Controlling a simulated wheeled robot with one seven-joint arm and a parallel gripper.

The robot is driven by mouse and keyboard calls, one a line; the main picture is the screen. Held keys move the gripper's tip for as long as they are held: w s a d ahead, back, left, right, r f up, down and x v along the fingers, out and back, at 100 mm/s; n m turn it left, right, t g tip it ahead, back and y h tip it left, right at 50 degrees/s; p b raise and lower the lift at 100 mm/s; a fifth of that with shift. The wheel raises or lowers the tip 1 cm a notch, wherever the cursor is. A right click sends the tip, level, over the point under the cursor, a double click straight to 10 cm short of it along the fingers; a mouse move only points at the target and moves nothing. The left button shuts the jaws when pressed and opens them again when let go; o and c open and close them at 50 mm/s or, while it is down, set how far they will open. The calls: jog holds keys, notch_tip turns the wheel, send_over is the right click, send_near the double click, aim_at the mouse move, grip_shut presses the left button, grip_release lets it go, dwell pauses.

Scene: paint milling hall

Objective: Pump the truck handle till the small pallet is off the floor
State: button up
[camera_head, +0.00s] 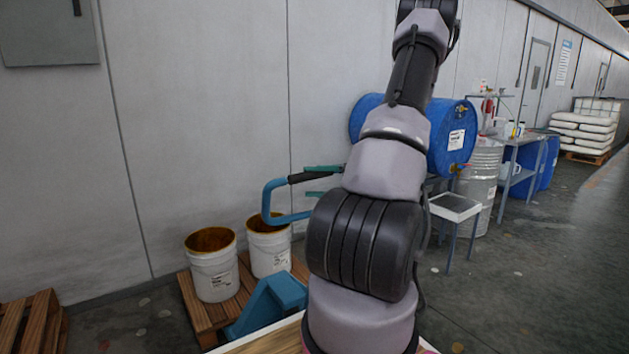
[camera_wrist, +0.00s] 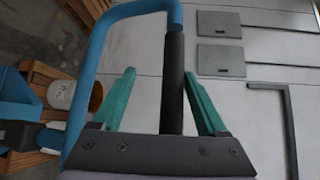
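The truck handle is a blue loop (camera_head: 268,197) with a black grip (camera_head: 305,178) across its upper end. The blue truck body (camera_head: 268,305) stands by the small pallet (camera_head: 207,318), which bears two white buckets (camera_head: 216,275) (camera_head: 270,252). Whether the pallet touches the floor cannot be told.
Another wooden pallet (camera_head: 33,322) lies at the far left. A grey wall (camera_head: 200,120) runs close behind. To the right are a blue drum (camera_head: 452,138), a small stand (camera_head: 455,207) and a metal drum (camera_head: 482,182). The floor at lower right (camera_head: 540,270) is clear.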

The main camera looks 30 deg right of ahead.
jog(key=shift+s, duration=0.1)
dwell(0.3)
jog(key=v, duration=1)
jog(key=shift+s+d+r, duration=0.2)
jog(key=shift+d, duration=0.1)
jog(key=a+r+n+g+h, duration=0.25)
jog(key=a+r+g, duration=0.2)
jog(key=a, duration=0.55)
jog(key=a+r+n+g+h, duration=0.2)
jog(key=a+r+g+h, duration=0.15)
jog(key=a+g, duration=0.4)
jog(key=s+a+r+t+h, duration=0.4)
jog(key=s+a+r+t, duration=0.3)
jog(key=a+r, duration=0.4)
jog(key=shift+r+n+h, duration=0.3)
jog(key=shift+r+n, duration=0.05)
jog(key=shift+r, duration=0.05)
jog(key=shift+a, duration=0.1)
dwell(0.4)
